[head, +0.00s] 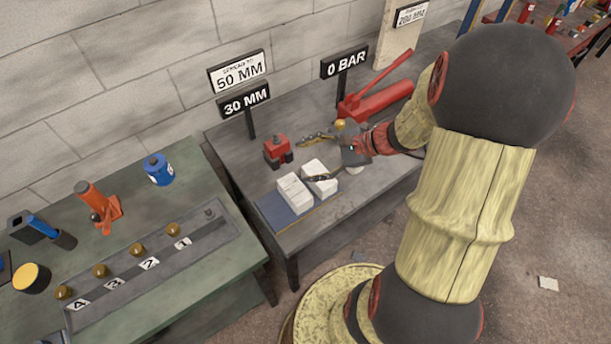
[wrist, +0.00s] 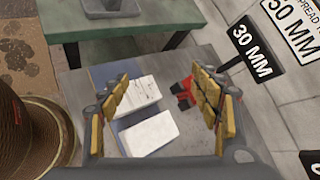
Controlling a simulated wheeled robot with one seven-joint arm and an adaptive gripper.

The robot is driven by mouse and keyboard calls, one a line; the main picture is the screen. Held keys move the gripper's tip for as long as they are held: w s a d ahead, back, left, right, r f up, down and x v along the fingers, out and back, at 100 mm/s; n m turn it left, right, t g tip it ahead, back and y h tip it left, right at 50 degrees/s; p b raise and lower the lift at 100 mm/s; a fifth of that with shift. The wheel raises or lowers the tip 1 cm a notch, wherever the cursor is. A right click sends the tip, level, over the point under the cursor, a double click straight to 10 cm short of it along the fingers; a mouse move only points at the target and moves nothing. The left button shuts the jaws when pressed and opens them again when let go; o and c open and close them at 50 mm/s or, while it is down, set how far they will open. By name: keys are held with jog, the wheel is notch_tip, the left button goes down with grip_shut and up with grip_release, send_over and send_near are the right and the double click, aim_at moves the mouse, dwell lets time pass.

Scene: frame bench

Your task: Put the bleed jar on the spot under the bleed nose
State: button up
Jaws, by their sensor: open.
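No label in view names the bleed jar. A small blue can with a white label (head: 158,169) stands upright at the back of the green bench. A black pot with a yellow top (head: 31,278) is at that bench's left end; I cannot tell whether either is the jar. The bleed nose and its spot cannot be told apart for sure; a grey rail with brass knobs numbered 4 to 1 (head: 152,256) lies along the green bench. My gripper (head: 318,157) is open above two white blocks (head: 294,193) on the grey bench. In the wrist view my gripper (wrist: 162,85) has nothing between its fingers.
A red and black tool (head: 277,151) stands behind the blocks. A red lever pump (head: 377,99) is at the back right, near signs reading 30 MM (head: 245,101) and 0 BAR (head: 345,63). An orange jack (head: 98,207) stands on the green bench. A gap separates the benches.

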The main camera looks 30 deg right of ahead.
jog(key=s+a+r+n+g+h, duration=0.45)
jog(key=s+a+r+n, duration=0.45)
jog(key=a+n, duration=0.25)
jog(key=s+d+r+n+t+h, duration=0.1)
jog(key=s+r+n+t+h, duration=0.1)
jog(key=s+r+n, duration=0.3)
notch_tip(320, 180, up, 3)
jog(key=n+h, duration=0.1)
jog(key=n, duration=0.2)
jog(key=shift+s+d+t+h, duration=0.15)
jog(key=shift+t+h, duration=0.2)
jog(key=shift+d+f, duration=0.1)
